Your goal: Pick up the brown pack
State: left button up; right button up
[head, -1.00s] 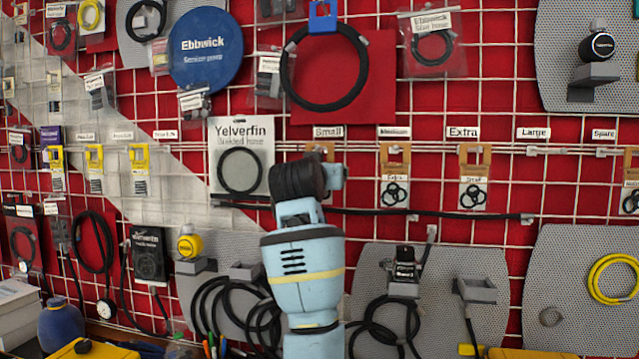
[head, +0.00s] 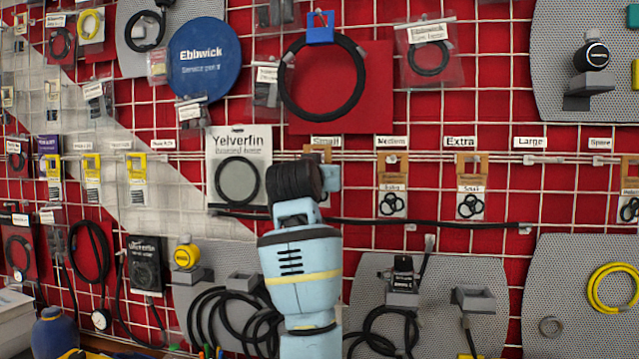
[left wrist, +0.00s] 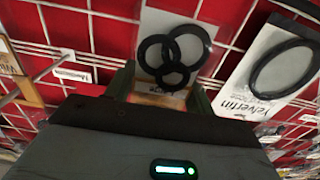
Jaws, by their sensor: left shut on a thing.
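The brown pack (head: 318,153) has a brown header card, mostly hidden behind my left gripper under the "Small" label in the head view. In the left wrist view the pack (left wrist: 172,52) shows black rings on a pale card, with its brown header between the fingers. My left gripper (left wrist: 160,95) is shut on this header. In the head view my left gripper (head: 325,172) is in front of the wall grid, its fingertips partly hidden by the wrist. Whether the pack is off its hook is hidden. My right gripper is not in view.
A Yelverfin pack (head: 239,170) hangs close on the left. Similar brown-headed packs (head: 392,185) hang to the right under "Medium" and "Extra" (head: 472,187). A black rod (head: 430,222) runs across just below. A large black hose ring (head: 322,77) hangs above.

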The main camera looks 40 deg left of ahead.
pick_arm(q)
jog(key=v, duration=1.8)
